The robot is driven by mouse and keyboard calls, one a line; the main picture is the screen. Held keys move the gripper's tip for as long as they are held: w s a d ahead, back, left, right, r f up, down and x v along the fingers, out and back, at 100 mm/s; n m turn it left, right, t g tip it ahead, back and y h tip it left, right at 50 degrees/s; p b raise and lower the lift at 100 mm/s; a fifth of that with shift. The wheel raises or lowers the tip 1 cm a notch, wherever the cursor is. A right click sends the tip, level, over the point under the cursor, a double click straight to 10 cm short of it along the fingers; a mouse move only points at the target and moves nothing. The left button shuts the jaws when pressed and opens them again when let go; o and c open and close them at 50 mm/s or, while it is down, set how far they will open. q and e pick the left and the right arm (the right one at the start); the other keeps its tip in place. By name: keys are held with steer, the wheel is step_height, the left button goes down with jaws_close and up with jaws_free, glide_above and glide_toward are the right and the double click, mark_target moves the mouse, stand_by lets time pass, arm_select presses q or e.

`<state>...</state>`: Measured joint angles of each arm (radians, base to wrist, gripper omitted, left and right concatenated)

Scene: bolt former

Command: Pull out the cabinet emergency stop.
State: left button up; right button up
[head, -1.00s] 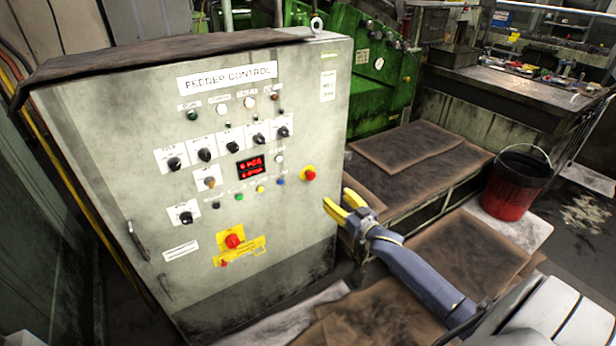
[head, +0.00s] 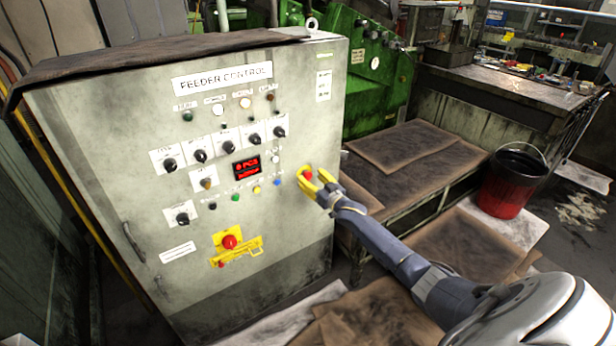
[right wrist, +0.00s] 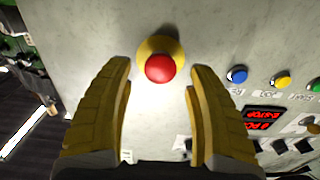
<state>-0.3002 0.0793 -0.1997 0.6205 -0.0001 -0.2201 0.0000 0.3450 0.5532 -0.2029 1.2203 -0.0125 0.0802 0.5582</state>
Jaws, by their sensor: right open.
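The emergency stop is a red mushroom button (head: 307,174) on a yellow base, at the right side of the grey feeder control cabinet (head: 110,130). In the right wrist view the red button (right wrist: 160,68) shows ahead, centred between the fingertips. My right gripper (head: 315,186) has yellow fingers, is open and is close in front of the button, with a finger to either side of it in the picture. In the right wrist view I see gaps between the fingers (right wrist: 160,88) and the button, so it is not gripped. My left gripper is not in view.
A second red knob (head: 229,242) on a yellow plate sits lower on the cabinet. Black selector knobs, coloured buttons and a red display (head: 247,167) lie left of the stop. A low bench (head: 410,165) and a red bucket (head: 503,188) stand to the right.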

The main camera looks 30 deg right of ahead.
steer(key=shift+w, duration=1.2)
